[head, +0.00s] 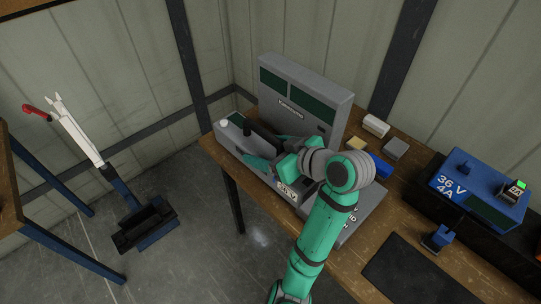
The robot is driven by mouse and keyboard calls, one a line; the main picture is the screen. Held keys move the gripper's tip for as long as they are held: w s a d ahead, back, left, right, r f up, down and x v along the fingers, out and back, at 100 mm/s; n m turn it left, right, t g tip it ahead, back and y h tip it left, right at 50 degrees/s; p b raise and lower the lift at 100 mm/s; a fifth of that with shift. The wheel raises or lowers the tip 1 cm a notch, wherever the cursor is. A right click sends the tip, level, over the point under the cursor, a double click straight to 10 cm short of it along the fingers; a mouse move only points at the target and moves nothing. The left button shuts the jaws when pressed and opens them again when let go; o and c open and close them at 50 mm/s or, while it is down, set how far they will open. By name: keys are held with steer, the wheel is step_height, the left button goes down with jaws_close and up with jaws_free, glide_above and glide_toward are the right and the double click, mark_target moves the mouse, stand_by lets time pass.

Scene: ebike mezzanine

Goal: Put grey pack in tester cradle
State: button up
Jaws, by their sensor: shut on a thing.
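A long grey pack (288,190) with a white "36 V" label lies lengthwise along the left side of the wooden bench. It is in front of the tall grey tester (305,103) with dark green panels. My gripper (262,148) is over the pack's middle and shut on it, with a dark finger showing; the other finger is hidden. My green and grey arm reaches in from the lower right and covers part of the pack and the area behind it. The tester cradle cannot be made out clearly, so I cannot tell whether the pack is touching it.
A grey flat-topped unit (357,222) is partly behind my arm. Small white, tan, blue and grey blocks (396,148) stand right of the tester. A blue charger marked "36 V 4A" (478,190) and a dark mat (415,272) are farther right. A stand (148,222) is on the floor at left.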

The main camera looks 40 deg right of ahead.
mark_target(279, 147)
steer(key=s+d+r, duration=0.1)
steer(key=s+r, duration=0.1)
steer(key=shift+s+d, duration=0.3)
steer(key=shift+d, duration=0.1)
steer(key=shift+d+h, duration=0.15)
steer(key=shift+h, duration=0.15)
steer(key=shift+w+d+f, duration=0.9)
steer(key=shift+w+f, duration=1.2)
steer(key=shift+w+d+f, duration=0.9)
steer(key=shift+w+f, duration=1.2)
steer(key=shift+f, duration=0.05)
steer(key=shift+w+d+f, duration=0.9)
steer(key=shift+w+f, duration=1.2)
steer(key=shift+f, duration=0.15)
steer(key=o, duration=2.1)
steer(key=shift+f, duration=0.3)
steer(key=shift+c, duration=0.2)
